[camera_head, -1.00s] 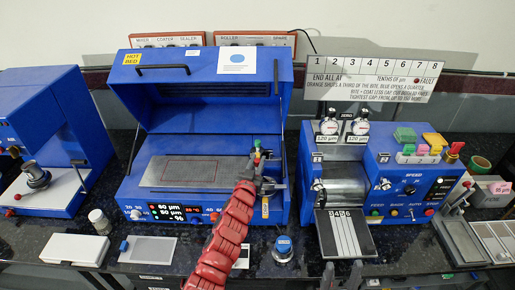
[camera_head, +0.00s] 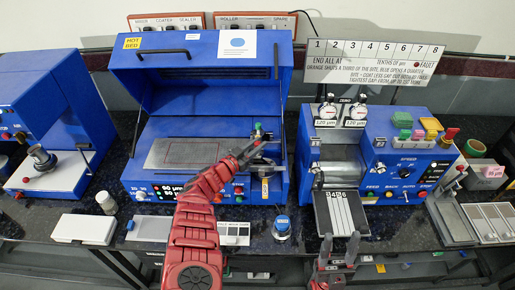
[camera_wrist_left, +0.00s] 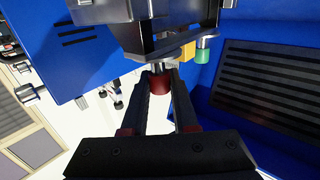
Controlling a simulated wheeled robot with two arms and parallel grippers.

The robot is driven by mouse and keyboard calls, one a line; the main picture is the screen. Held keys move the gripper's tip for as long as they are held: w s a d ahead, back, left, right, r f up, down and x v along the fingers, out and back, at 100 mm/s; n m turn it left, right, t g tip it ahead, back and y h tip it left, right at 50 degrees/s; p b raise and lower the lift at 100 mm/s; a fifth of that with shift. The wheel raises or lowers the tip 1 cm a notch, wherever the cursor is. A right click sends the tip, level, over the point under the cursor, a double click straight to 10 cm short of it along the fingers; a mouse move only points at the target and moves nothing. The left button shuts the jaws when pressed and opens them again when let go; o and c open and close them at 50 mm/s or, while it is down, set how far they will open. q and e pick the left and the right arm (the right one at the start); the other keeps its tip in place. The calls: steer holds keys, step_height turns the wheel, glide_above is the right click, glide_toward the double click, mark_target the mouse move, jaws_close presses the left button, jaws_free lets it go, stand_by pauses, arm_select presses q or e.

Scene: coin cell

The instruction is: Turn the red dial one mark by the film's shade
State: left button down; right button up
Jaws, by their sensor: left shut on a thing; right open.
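My left gripper (camera_head: 256,148) reaches over the right side of the blue hot bed (camera_head: 200,115). In the left wrist view, its fingers (camera_wrist_left: 160,100) are shut on a red cylindrical knob (camera_wrist_left: 160,83), which sits under a dark bracket. A green knob (camera_wrist_left: 203,52) and a yellow piece (camera_wrist_left: 188,50) are beside it. In the head view the green knob (camera_head: 258,127) shows just above the gripper; the red knob is hard to make out there. A grey plate with a red outline (camera_head: 175,153) lies on the bed. My right gripper (camera_head: 337,250) is open and empty at the bottom.
A roller machine (camera_head: 345,150) with two gauges stands to the right, with a striped plate (camera_head: 340,213) in front. A blue-topped jar (camera_head: 282,227) and a small card with patches (camera_head: 236,233) are on the dark counter. A white block (camera_head: 85,229) lies at left.

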arm_select(q)
steer(key=b, duration=0.1)
steer(key=m+g+h+b, duration=0.1)
steer(key=shift+a+f+b, duration=0.1)
steer(key=shift+f+b, duration=0.15)
steer(key=shift+b, duration=0.1)
steer(key=shift+r+m+g+h+b, duration=0.2)
steer(key=shift+m+g+h+b, duration=0.4)
steer(key=shift+g+h+b, duration=0.15)
steer(key=c, duration=0.7)
jaws_free()
